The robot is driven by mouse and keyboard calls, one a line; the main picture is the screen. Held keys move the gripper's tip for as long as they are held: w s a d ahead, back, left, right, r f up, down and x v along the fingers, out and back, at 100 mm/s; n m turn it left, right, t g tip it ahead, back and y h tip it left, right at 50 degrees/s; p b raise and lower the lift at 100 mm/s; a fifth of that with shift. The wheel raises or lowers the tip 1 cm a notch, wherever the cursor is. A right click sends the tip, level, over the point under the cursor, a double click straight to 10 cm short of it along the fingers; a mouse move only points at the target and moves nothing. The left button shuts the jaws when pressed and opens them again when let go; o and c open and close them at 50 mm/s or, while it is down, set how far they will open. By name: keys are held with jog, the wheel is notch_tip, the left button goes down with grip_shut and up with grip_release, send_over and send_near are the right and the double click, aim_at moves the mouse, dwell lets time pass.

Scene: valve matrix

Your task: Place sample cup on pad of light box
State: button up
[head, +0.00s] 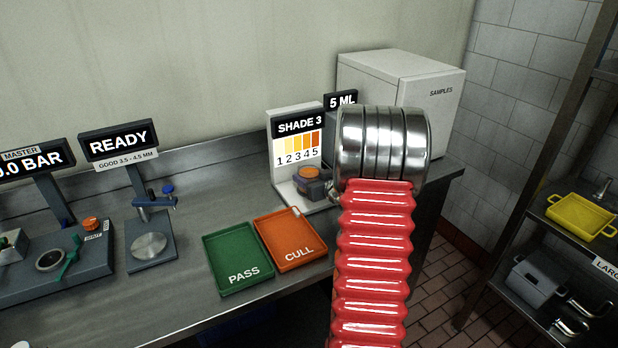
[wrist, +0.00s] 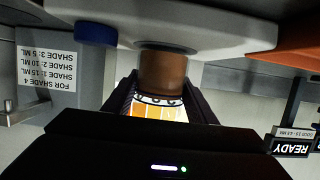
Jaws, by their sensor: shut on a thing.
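The light box (head: 282,150) stands near the back of the bench, with a SHADE 3 sign and a yellow-to-orange chart numbered 1 to 5. The sample cup (head: 309,172) shows as a small orange top at my dark gripper (head: 314,187), in front of the chart. The wrist view is upside down. There my gripper (wrist: 160,104) is shut on the brown-orange cup (wrist: 163,72). The cup's base is at the grey round pad (wrist: 165,46) on the pale base of the light box; whether it touches or hovers just above, I cannot tell.
The orange CULL tray (head: 290,239) and green PASS tray (head: 240,258) lie in front of the light box. The READY gauge (head: 150,245) is left. A white SAMPLES box (head: 400,85) stands behind right. My red ribbed arm hides the bench's right part.

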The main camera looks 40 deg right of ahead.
jog(key=shift+f, duration=0.1)
jog(key=o, duration=1.3)
jog(key=shift+o, duration=0.2)
jog(key=shift+s+r, duration=0.15)
jog(key=shift+r, duration=0.05)
jog(key=v, duration=1.1)
jog(key=shift+s, duration=0.3)
jog(key=shift+a+r, duration=0.1)
jog(key=shift+a, duration=0.05)
